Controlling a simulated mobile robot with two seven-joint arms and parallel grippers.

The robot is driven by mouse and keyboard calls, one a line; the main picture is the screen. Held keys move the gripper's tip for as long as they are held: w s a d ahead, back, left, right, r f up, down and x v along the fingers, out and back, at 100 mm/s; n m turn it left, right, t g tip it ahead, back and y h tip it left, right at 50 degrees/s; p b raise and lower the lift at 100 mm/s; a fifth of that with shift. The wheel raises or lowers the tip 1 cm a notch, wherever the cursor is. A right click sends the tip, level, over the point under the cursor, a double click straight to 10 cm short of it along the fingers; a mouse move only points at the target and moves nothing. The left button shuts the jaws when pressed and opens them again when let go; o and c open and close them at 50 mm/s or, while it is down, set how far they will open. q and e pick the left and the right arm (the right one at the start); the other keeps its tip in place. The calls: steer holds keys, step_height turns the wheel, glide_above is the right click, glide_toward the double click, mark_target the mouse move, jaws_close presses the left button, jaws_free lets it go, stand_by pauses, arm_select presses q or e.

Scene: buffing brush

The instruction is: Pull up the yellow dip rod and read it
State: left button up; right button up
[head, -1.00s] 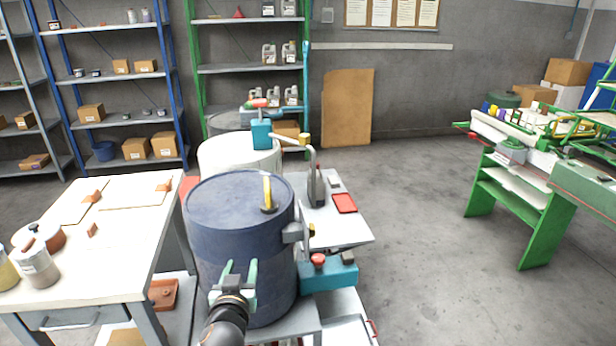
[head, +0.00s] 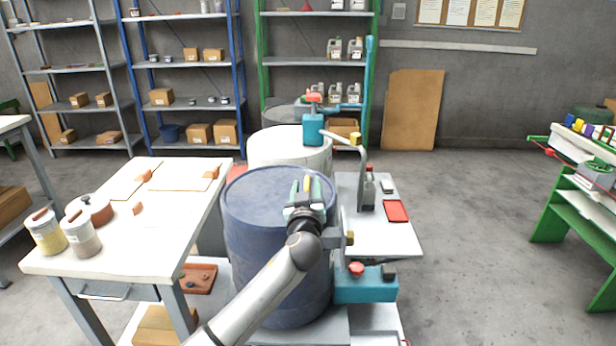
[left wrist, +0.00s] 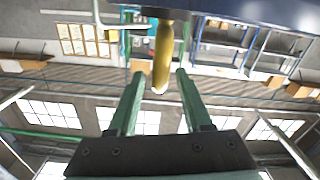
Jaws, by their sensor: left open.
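The yellow dip rod (head: 307,183) stands up from the lid of the blue drum (head: 262,192), near the lid's right side. My left gripper (head: 305,187) is at the rod, with its green fingers spread on either side of it. In the left wrist view the rod (left wrist: 163,55) shows between the two fingertips (left wrist: 159,73), its free end reaching in between the fingers. Gaps show on both sides, so the fingers look apart from the rod. The rod's base is partly hidden by my gripper in the head view. My right gripper is not in view.
A white drum (head: 290,148) with a teal pump (head: 313,128) stands just behind the blue drum. A workbench (head: 165,225) with jars is on the left. A teal box with a red knob (head: 357,268) sits at the drum's lower right. Open floor lies to the right.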

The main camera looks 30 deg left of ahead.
mark_target(308, 176)
arm_select(q)
steer(key=shift+x, duration=2.4)
steer(key=shift+d, duration=0.1)
jaws_close()
